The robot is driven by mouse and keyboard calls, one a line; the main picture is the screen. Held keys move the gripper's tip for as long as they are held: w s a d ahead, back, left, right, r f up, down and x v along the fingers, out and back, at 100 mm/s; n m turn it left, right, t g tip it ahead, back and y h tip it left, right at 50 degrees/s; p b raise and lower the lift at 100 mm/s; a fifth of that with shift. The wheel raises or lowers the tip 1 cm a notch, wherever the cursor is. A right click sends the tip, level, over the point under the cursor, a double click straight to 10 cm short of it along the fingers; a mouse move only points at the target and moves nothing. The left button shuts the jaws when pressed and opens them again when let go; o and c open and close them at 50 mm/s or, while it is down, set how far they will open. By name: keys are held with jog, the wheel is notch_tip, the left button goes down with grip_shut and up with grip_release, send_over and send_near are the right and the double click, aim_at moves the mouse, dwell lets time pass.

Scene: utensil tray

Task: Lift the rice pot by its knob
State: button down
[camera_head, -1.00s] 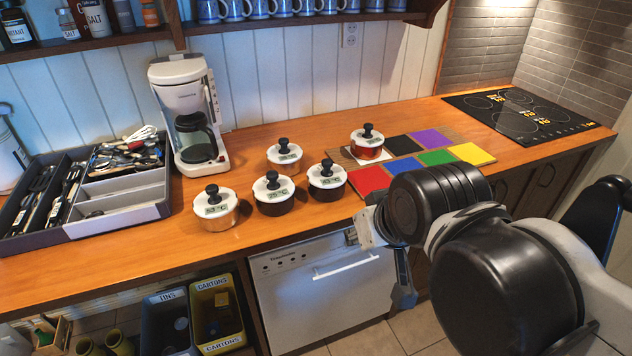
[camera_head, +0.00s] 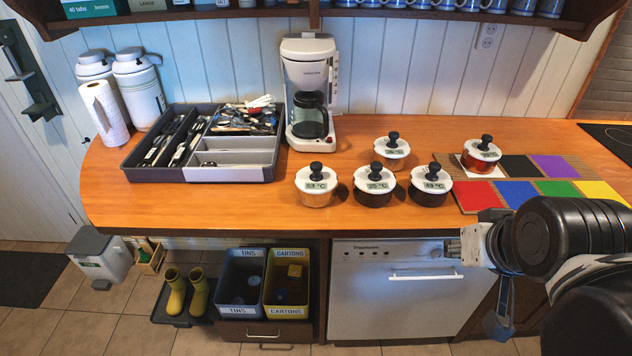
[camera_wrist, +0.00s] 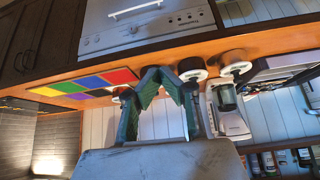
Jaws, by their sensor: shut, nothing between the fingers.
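Several lidded pots with white lids, black knobs and small temperature displays stand upright on the counter in the head view. In front are a copper-coloured pot (camera_head: 317,198), a dark pot (camera_head: 374,197) and another dark pot (camera_head: 430,196). Behind them is a second copper-coloured pot (camera_head: 391,161). A reddish pot (camera_head: 480,165) stands on the white square at right. I cannot tell which one is the rice pot. My gripper (camera_wrist: 160,73) is shut and empty in the wrist view, its tips overlapping the counter region near the pots. It touches no pot that I can see.
A mat of coloured squares (camera_head: 515,194) lies right of the pots. A coffee maker (camera_head: 309,95) and a utensil tray (camera_head: 227,174) stand to the left. A dishwasher (camera_head: 385,300) is below the counter. The counter strip before the pots is clear.

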grip_release()
dwell(0.5)
